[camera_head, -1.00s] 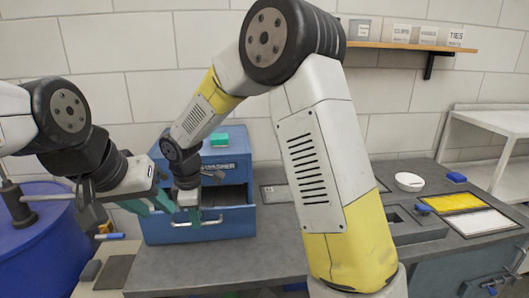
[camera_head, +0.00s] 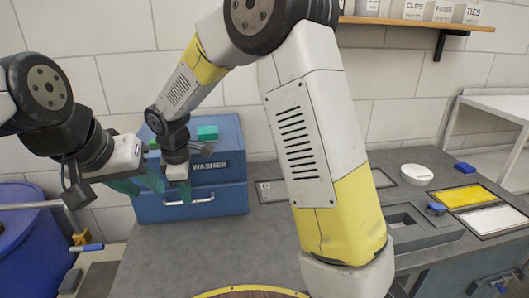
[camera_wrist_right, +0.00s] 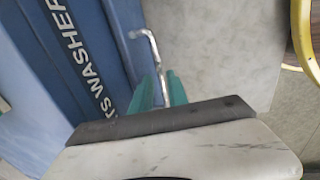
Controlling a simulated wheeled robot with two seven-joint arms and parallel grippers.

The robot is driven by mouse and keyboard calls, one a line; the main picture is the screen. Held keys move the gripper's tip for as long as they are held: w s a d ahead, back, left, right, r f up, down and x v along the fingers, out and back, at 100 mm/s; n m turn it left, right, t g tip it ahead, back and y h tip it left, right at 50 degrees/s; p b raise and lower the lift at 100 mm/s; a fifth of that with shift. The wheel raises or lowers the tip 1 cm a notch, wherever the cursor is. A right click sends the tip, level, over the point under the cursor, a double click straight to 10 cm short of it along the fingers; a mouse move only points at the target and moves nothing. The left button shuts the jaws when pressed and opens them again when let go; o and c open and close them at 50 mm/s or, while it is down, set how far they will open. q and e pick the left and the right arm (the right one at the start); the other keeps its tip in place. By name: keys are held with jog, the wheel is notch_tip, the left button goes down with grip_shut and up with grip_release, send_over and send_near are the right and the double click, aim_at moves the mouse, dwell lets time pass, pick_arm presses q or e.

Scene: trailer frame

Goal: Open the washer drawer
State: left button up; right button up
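The blue parts washer (camera_head: 228,150) stands on the left of the grey bench, with its label in white letters. Its drawer (camera_head: 225,200) looks shut; no dark opening shows above its front. The silver handle (camera_head: 203,201) runs across the drawer front and also shows in the right wrist view (camera_wrist_right: 151,48). My right gripper (camera_head: 183,192) points down at the handle's left part. In the wrist view the handle's end lies between its green fingers (camera_wrist_right: 163,90); their grip is unclear. My left gripper (camera_head: 146,182) looks open and empty, at the washer's left front corner, close to the right gripper.
A blue drum (camera_head: 30,225) stands at the left. A small green box (camera_head: 207,133) lies on the washer. A white bowl (camera_head: 416,174) and yellow tray (camera_head: 467,196) lie at right. A round yellow-rimmed thing (camera_head: 250,291) shows at the bottom edge. Bare bench lies before the drawer.

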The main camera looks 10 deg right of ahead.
notch_tip(320, 180, up, 6)
jog(key=s+r, duration=0.1)
jog(key=s+d+r+m+t, duration=0.1)
jog(key=s+d+r+m, duration=0.2)
jog(key=d, duration=0.4)
jog(key=s+d+r+m+y, duration=0.1)
jog(key=s+d+r+m, duration=0.2)
jog(key=s+d+m, duration=0.2)
jog(key=s+d+r+m+t+y, duration=0.1)
jog(key=s+d+r+m, duration=0.2)
jog(key=d, duration=0.7)
jog(key=shift+s+r+m+t, duration=0.15)
jog(key=shift+s+m+t, duration=0.15)
jog(key=shift+s+m, duration=0.75)
jog(key=shift+w, duration=0.2)
